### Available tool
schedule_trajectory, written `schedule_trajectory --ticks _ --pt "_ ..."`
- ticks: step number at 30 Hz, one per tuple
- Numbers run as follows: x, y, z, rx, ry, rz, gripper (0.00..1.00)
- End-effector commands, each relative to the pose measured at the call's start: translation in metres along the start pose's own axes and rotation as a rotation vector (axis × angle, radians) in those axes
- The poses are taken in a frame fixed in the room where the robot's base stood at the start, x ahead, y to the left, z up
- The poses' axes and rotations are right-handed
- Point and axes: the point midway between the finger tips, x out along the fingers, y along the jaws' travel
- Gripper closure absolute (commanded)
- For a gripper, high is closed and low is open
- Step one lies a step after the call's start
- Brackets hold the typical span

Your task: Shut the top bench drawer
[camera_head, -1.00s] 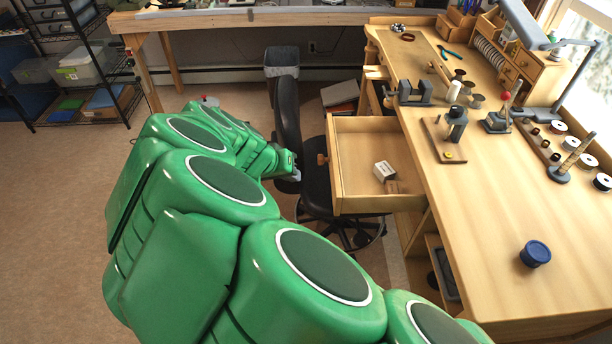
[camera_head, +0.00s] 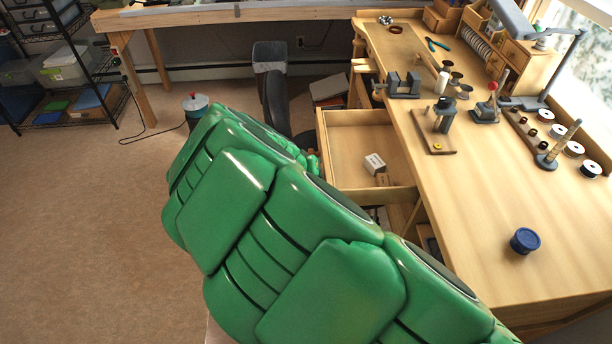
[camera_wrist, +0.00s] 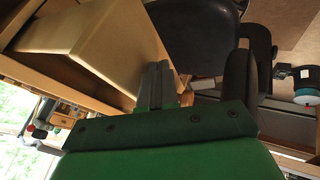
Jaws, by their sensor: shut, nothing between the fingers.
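The top bench drawer (camera_head: 345,140) is pulled out from the left side of the wooden bench (camera_head: 480,205). It holds a small white box (camera_head: 374,163) and a small brown block. My green arm covers the near left of the drawer front and its knob in the head view, and my gripper is hidden behind the arm there. In the wrist view my gripper (camera_wrist: 155,82) is shut and empty, its fingertips close beside the drawer front (camera_wrist: 135,45). I cannot tell whether they touch it. A bit of what looks like the knob (camera_wrist: 186,95) shows beside the fingers.
A black chair (camera_head: 275,100) stands left of the drawer; its seat (camera_wrist: 195,40) is close to the fingers in the wrist view. A vise (camera_head: 404,85), a blue-lidded jar (camera_head: 524,241) and other tools stand on the bench. The floor at left is clear.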

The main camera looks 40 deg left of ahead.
Motion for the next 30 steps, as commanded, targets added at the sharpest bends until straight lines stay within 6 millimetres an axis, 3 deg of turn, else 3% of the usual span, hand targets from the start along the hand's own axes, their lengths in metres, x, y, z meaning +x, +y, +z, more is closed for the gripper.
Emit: schedule_trajectory --ticks 11,17,23,30 --pt "0.001 0.001 0.000 -0.001 0.000 0.001 1.00" --pt "0.006 0.012 0.001 0.000 -0.003 0.003 1.00" --pt "0.022 0.042 0.000 0.003 -0.002 0.002 1.00" --pt "0.051 0.096 0.002 0.002 -0.004 0.004 1.00"
